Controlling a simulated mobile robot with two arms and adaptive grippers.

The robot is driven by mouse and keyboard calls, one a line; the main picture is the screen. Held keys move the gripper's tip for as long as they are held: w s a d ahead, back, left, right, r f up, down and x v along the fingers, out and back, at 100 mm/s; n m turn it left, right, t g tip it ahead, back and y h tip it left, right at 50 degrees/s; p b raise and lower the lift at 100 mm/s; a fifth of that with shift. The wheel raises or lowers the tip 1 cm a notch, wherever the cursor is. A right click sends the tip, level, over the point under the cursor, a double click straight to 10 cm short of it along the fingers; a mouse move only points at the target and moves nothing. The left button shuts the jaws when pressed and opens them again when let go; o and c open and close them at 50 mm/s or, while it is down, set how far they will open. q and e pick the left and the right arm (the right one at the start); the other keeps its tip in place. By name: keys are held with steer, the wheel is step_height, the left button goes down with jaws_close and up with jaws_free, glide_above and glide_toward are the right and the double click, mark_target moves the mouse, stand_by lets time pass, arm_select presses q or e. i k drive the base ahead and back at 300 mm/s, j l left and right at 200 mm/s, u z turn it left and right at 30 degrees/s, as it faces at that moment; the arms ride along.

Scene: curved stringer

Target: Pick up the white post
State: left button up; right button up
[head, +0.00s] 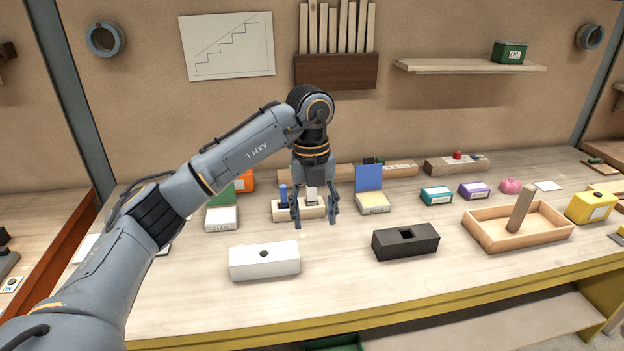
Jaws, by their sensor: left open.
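The white post (311,193) stands upright in a pale wooden block (286,213) near the middle of the bench. A blue post (283,193) stands beside it, to the left in the same block. My left gripper (314,212) points down over the block with its fingers open, one on each side of the white post in the picture. I cannot tell whether they touch it. The gripper hides part of the block. My right gripper is not in view.
In front are a white block with a round hole (264,263) and a black block with a square hole (405,241). A wooden tray (540,238) with a leaning stick (521,209) is at the right. A box with a blue lid (369,178) stands close right of the gripper.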

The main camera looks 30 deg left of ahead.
mark_target(311, 192)
steer(key=i+j, duration=0.35)
steer(key=i, duration=0.15)
steer(key=i+j, duration=0.35)
steer(key=i, duration=0.15)
